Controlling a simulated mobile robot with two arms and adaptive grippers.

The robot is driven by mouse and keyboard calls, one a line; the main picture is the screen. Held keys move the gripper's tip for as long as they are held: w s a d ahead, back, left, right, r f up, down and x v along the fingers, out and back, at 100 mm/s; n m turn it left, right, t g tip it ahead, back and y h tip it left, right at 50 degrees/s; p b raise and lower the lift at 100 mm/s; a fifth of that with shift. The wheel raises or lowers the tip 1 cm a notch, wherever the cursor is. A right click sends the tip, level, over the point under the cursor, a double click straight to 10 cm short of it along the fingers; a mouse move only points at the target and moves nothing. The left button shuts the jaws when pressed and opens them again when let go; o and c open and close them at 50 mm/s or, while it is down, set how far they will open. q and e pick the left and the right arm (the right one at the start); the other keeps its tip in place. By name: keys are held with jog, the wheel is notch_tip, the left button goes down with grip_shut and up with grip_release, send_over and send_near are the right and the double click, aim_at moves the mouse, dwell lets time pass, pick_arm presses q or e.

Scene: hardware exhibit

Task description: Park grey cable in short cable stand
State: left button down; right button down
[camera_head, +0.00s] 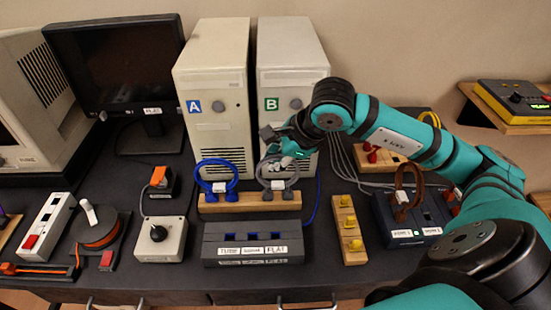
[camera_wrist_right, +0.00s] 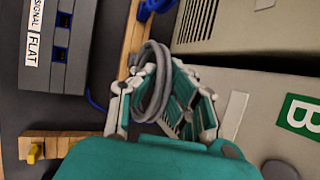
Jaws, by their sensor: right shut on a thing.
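The grey cable (camera_head: 291,180) is a looped cable with a white tag, at the right end of a low wooden stand (camera_head: 245,203) in the head view. A blue looped cable (camera_head: 217,162) stands at the stand's left end. My right gripper (camera_head: 283,150) reaches in from above and behind and is shut on the grey cable. In the right wrist view, the grey loop (camera_wrist_right: 157,105) lies between the fingers (camera_wrist_right: 160,100), close beside the wooden stand (camera_wrist_right: 133,38). I cannot tell whether its lower end is seated in the stand. My left gripper is out of view.
A dark grey socket box (camera_head: 253,252) stands in front of the stand. Computer towers A (camera_head: 213,75) and B (camera_head: 290,50) stand close behind. A wooden block with yellow knobs (camera_head: 348,230) and a blue box with a brown cable (camera_head: 410,225) are to the right.

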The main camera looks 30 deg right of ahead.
jog(key=c, duration=0.7)
grip_release()
dwell(0.3)
jog(key=shift+p+v, duration=0.4)
jog(key=shift+v, duration=3.4)
jog(key=shift+s+f, duration=0.1)
jog(key=shift+f, duration=0.05)
